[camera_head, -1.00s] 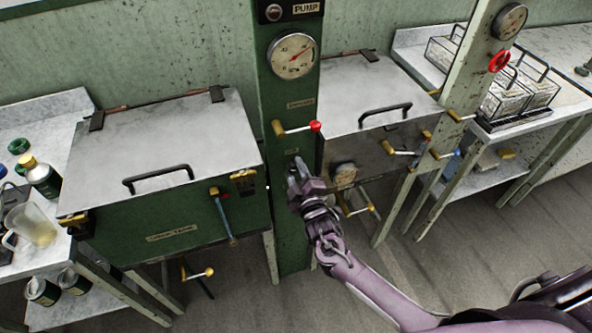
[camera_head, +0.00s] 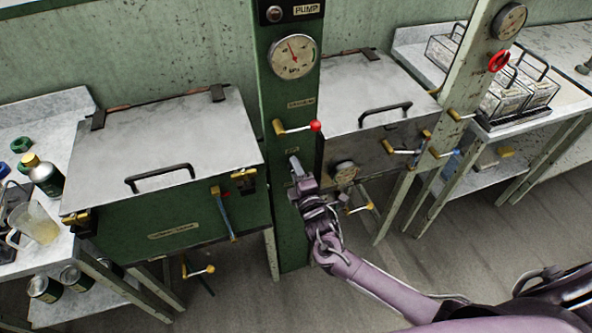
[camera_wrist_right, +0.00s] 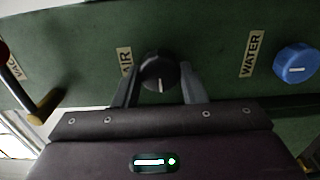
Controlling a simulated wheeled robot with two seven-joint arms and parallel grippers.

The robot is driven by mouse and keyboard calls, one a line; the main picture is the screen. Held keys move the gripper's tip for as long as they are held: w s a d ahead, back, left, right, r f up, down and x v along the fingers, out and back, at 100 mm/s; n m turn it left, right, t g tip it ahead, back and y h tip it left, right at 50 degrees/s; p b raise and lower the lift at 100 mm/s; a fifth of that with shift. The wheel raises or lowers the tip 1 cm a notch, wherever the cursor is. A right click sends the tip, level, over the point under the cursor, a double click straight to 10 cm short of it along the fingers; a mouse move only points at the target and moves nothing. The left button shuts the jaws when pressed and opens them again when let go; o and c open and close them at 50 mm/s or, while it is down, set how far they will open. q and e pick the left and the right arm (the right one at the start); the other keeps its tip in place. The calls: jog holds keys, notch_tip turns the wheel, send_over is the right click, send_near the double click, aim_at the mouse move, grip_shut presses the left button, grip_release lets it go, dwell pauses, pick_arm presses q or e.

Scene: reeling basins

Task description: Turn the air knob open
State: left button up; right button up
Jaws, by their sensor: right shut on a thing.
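The air knob (camera_wrist_right: 160,72) is a round black knob with a white mark, set on the green panel beside the AIR label (camera_wrist_right: 125,62) in the right wrist view. My right gripper (camera_wrist_right: 158,88) has one finger on each side of the knob and is shut on it. In the head view my right gripper (camera_head: 298,172) is at the front of the green column (camera_head: 290,225), below the red-tipped lever, and it hides the knob. My left gripper is not in view.
A blue water knob (camera_wrist_right: 297,63) sits beside the WATER label. A red-tipped lever (camera_head: 297,128) is above my gripper, and a pressure gauge (camera_head: 294,57) is higher up. Lidded tanks flank the column: a green one (camera_head: 165,150) and a grey one (camera_head: 350,95).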

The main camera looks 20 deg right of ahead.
jog(key=shift+f, duration=0.1)
jog(key=o, duration=1)
jog(key=shift+s, duration=0.1)
jog(key=s+b, duration=0.1)
jog(key=s, duration=0.6)
jog(key=shift+s+d, duration=0.1)
jog(key=shift+s, duration=0.25)
